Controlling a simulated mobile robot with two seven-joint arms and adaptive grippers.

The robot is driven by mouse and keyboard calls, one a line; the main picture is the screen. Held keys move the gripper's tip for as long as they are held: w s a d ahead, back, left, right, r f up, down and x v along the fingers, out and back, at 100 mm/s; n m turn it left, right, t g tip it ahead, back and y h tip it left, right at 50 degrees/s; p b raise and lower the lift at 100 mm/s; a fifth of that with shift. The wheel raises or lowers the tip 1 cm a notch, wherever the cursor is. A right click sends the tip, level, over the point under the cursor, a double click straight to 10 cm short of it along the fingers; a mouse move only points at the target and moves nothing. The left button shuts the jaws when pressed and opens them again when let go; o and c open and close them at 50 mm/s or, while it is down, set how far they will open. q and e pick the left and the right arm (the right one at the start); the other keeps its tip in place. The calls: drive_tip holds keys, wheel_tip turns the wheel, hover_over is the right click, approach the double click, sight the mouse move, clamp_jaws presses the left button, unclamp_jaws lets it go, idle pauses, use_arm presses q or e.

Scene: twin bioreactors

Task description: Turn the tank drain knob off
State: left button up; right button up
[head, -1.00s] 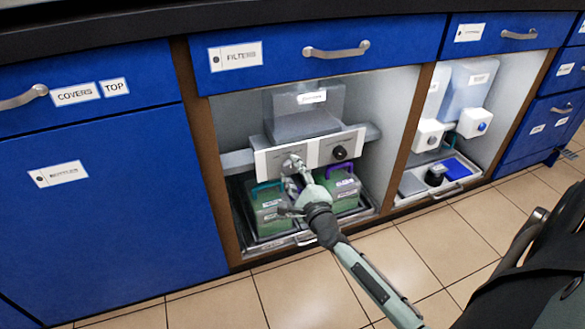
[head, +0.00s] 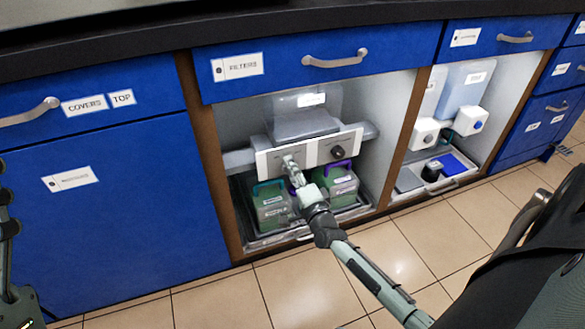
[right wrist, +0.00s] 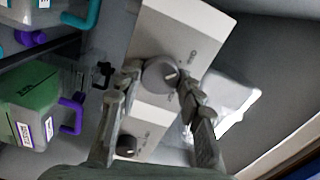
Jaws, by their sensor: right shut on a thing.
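A white control panel (head: 310,152) spans the open cabinet below the filters drawer. Its right-hand knob (head: 338,151) is dark and free. My right gripper (head: 290,164) reaches to the panel's left part and covers the knob there. In the right wrist view my right gripper (right wrist: 158,78) has its fingers on both sides of a round grey knob (right wrist: 160,73) with a pale pointer mark and is shut on it. The panel's lettering is too blurred to read. My left gripper does not show clearly.
A clear tank (head: 305,115) stands above the panel. Green-filled containers with a teal handle (head: 270,205) and a purple handle (head: 340,187) stand in a tray below. A wooden divider (head: 405,135) bounds the bay on the right. The tiled floor (head: 220,300) in front is clear.

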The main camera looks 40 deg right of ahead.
idle(0.3)
drive_tip(key=o, duration=1.2)
drive_tip(key=shift+c, duration=0.2)
drive_tip(key=v, duration=1.2)
drive_tip(key=shift+a+r, duration=0.1)
